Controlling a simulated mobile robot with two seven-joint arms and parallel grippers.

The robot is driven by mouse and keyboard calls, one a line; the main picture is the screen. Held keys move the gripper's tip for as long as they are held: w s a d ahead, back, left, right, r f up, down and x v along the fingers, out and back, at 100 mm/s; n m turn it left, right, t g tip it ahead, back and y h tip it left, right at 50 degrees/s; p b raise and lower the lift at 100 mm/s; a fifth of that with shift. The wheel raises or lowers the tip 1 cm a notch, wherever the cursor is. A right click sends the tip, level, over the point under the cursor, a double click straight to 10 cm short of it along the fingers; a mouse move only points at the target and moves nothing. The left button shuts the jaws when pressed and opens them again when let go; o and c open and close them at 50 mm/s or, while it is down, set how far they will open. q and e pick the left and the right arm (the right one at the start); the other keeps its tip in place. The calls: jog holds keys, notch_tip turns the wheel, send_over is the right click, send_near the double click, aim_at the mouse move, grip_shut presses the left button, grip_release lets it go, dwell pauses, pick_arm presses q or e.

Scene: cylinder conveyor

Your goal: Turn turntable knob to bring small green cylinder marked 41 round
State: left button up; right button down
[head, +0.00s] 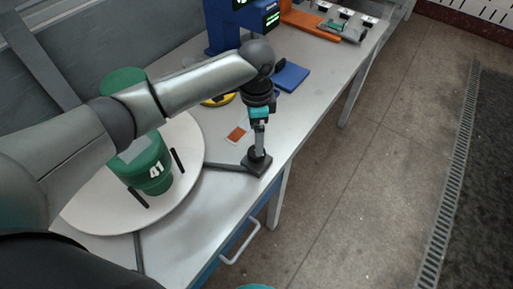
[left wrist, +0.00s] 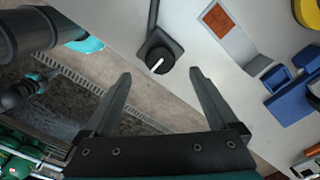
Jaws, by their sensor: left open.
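The small green cylinder marked 41 (head: 156,176) stands on the round white turntable (head: 187,205), at its near right part, between two dark bars. My left arm crosses in front of the turntable and hides part of it. The black knob (left wrist: 157,57) with a white pointer line sits on a dark square base at the table edge. My left gripper (left wrist: 158,74) is open, its fingers on either side of the knob in the left wrist view, with gaps to both. In the head view my left gripper (head: 259,152) points down over the knob base (head: 256,168). My right gripper is not seen.
Another green surface (head: 122,79) shows behind my arm. An orange-brown card (head: 236,134), a blue pad (head: 291,77) and a blue machine (head: 223,27) are on the table. A drawer handle (head: 240,243) juts from the table front. The floor to the right is clear.

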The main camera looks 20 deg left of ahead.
aim_at(252, 156)
pick_arm(q)
notch_tip(252, 156, down, 6)
jog(key=shift+f+b, duration=0.25)
jog(key=shift+b, duration=0.1)
jog(key=c, duration=1.4)
